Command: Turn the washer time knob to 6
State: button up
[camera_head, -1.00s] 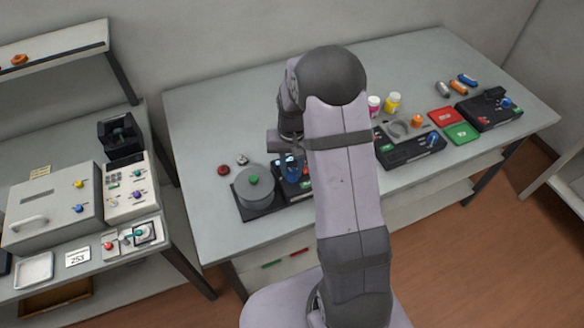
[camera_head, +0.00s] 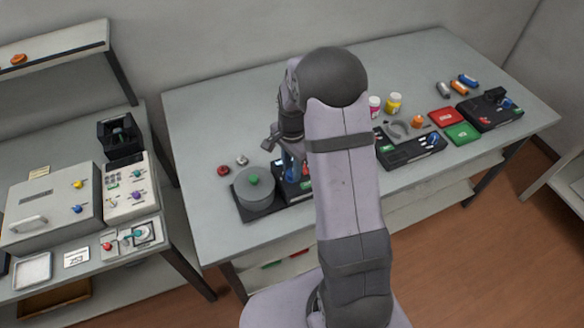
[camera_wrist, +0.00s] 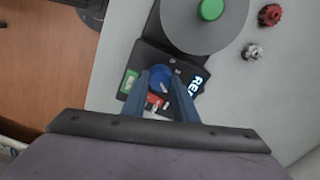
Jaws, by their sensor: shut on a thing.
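The washer (camera_head: 255,190) is a grey drum with a green button on top, set on a dark base. Its panel carries a blue time knob (camera_wrist: 161,76), a small lit display (camera_wrist: 198,84) with partly cut-off lettering, a green label and a red patch. In the wrist view my gripper (camera_wrist: 162,82) has its two blue-grey fingers on either side of the knob, shut on it. In the head view my gripper (camera_head: 289,168) reaches down at the panel, and my arm hides part of it. The knob's numbers are too small to read.
A red gear-like piece (camera_head: 223,170) and a grey one (camera_head: 242,160) lie behind the drum. Right of my arm stand another black device (camera_head: 410,152), two bottles, and red and green pads (camera_head: 462,133). A side bench (camera_head: 180,215) with machines is at left.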

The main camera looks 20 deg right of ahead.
jog(key=shift+w+r+m, duration=0.1)
jog(key=shift+m, duration=0.6)
jog(key=o, duration=0.8)
jog(key=shift+r+b, duration=1.15)
jog(key=shift+r, duration=2.5)
